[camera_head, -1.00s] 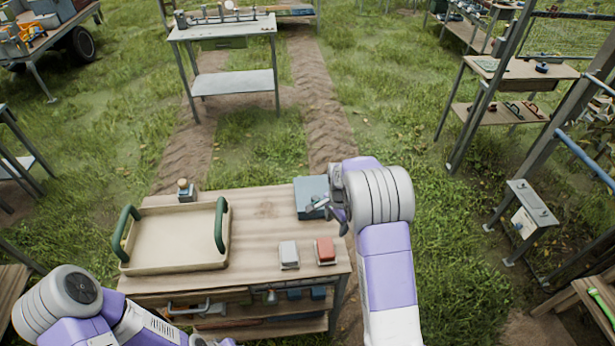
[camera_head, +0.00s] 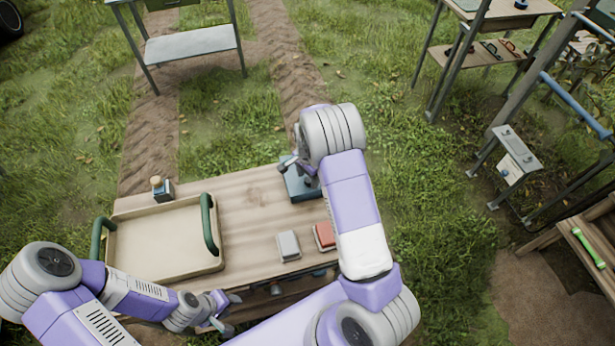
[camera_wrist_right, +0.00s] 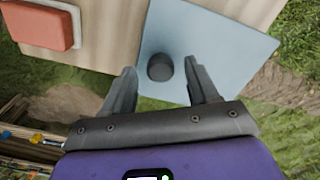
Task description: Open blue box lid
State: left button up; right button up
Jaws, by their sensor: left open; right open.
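The blue box (camera_head: 297,186) sits at the right back corner of the wooden table, partly hidden by my right arm. In the right wrist view its flat pale-blue lid (camera_wrist_right: 225,45) carries a dark round knob (camera_wrist_right: 160,66). My right gripper (camera_head: 301,169) is over the box. In the right wrist view its open fingers (camera_wrist_right: 161,74) stand on either side of the knob with space around it, not gripping it. The lid looks flat; I cannot tell whether it touches the box all round. My left gripper (camera_head: 226,311) is open and empty near the table's front edge.
A tan tray (camera_head: 160,240) with green handles fills the table's left. A grey block (camera_head: 287,246) and a red block (camera_head: 324,236) lie in front of the box. A small knobbed object (camera_head: 162,188) stands behind the tray. Bare wood lies between tray and box.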

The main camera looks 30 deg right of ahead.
jog(key=shift+f, duration=0.45)
jog(key=shift+c, duration=0.2)
grip_shut()
